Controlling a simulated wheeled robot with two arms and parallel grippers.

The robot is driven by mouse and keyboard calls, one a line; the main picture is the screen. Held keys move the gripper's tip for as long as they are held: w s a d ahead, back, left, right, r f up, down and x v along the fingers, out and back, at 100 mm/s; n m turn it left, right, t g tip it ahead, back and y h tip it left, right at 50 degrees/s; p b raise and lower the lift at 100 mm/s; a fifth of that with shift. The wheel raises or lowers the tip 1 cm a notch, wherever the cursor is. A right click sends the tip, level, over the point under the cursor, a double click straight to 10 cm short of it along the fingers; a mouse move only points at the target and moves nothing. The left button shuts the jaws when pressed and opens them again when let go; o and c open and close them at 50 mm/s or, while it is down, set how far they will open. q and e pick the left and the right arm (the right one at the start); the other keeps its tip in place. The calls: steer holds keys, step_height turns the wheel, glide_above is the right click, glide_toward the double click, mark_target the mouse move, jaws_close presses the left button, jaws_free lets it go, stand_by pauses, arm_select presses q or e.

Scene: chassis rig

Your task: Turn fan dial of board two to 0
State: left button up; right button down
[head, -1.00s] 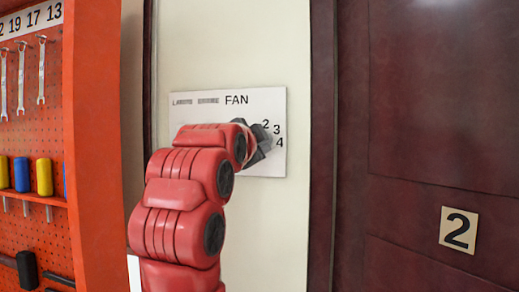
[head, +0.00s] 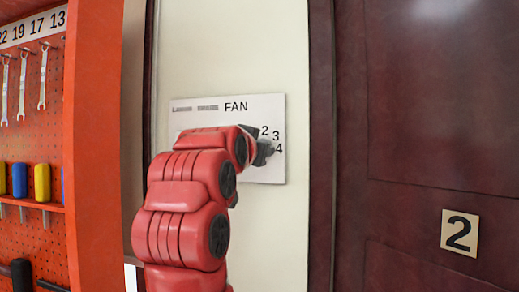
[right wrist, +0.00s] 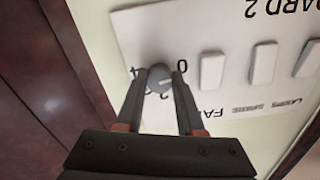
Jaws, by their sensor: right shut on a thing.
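The fan dial (right wrist: 160,78) is a round grey knob with a pale line mark, on the white board (right wrist: 150,30) labelled BOARD 2, upside down in the right wrist view. My right gripper (right wrist: 160,88) has its two fingers either side of the dial and is shut on it. The figures 0 and 4 show beside the dial; others are partly covered by the fingers. In the head view the board (head: 185,117) shows FAN and 2, 3, 4. There my right gripper (head: 262,150) is at the dial, which is largely hidden by the red arm. My left gripper is out of view.
Several white switches (right wrist: 264,64) line the board beside the dial. An orange tool rack (head: 95,150) with wrenches stands at the left in the head view. A dark red door (head: 430,120) with a 2 plate (head: 459,231) is at the right.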

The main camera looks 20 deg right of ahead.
steer(key=shift+f+n, duration=0.25)
steer(key=shift+n, duration=0.15)
steer(key=c, duration=0.5)
jaws_free()
steer(key=shift+r, duration=0.1)
steer(key=v, duration=1.7)
steer(key=shift+s+a, duration=0.2)
